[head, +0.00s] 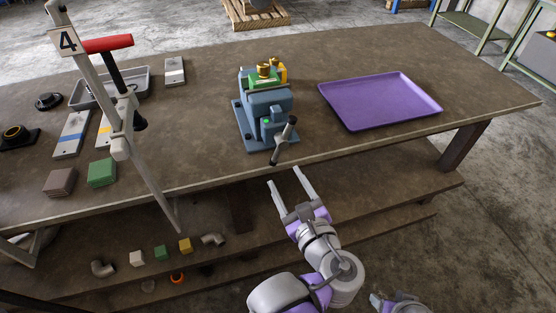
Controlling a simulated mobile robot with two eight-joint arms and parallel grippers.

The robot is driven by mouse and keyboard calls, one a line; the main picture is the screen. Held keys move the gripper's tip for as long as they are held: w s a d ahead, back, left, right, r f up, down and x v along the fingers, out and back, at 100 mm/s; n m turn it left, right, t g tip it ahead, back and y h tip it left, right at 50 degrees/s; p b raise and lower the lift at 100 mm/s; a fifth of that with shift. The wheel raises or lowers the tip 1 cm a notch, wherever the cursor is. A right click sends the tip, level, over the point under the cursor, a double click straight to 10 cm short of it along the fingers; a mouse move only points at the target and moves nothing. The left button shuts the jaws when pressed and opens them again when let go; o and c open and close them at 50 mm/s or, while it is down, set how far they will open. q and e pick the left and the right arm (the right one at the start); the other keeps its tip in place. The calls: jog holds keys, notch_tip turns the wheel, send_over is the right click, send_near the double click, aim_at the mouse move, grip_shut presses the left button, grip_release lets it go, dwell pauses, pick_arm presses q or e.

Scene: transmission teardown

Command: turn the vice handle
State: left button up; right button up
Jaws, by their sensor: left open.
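The blue-grey vice (268,107) stands near the front edge of the workbench. Brass and green parts (264,73) sit at the top of the vice. My left gripper (287,178) is open and empty, in front of the bench edge, just below the handle in the picture. Its fingers point towards the handle, and I see a gap between them. Only a bit of my other arm shows at the bottom edge; its fingers do not show.
A purple tray (379,101) lies right of the vice. A grey clamp with a red handle (107,44) stands at the left, near a grey bin (136,82) and blocks (102,172). Small fittings (162,253) lie on the lower shelf.

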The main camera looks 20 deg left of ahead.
aim_at(284, 147)
pick_arm(q)
jog(key=w+a, duration=0.1)
jog(key=w, duration=0.2)
jog(key=w+a+r+m+t, duration=0.1)
jog(key=w, duration=0.2)
jog(key=w+a+t, duration=0.1)
jog(key=w, duration=0.1)
jog(key=shift+w+a+r+m, duration=0.2)
jog(key=shift+w+r+m, duration=0.2)
grip_shut()
dwell(1.3)
